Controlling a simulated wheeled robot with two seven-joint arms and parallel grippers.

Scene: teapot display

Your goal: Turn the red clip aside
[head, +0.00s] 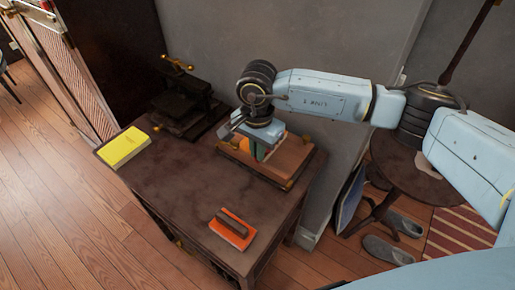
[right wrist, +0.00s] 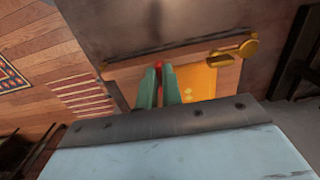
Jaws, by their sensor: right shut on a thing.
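A small red clip (right wrist: 158,65) shows between my right fingertips in the right wrist view. My right gripper (right wrist: 160,74) has green fingers and is shut on it. Beside the fingers is an orange-yellow panel (right wrist: 200,82) with pale diamond marks, framed in wood. In the head view my right gripper (head: 261,155) reaches down onto a wooden stand (head: 292,158) at the back right of the dark table (head: 180,185). The clip is hidden there by my gripper and wrist. My left gripper is not in view.
A brass knob (right wrist: 248,47) sits at the stand's edge. A yellow book (head: 122,148) lies at the table's left corner, a black press (head: 183,103) behind it. A brown block (head: 232,223) rests on an orange book (head: 231,237) in front. The table's middle is clear.

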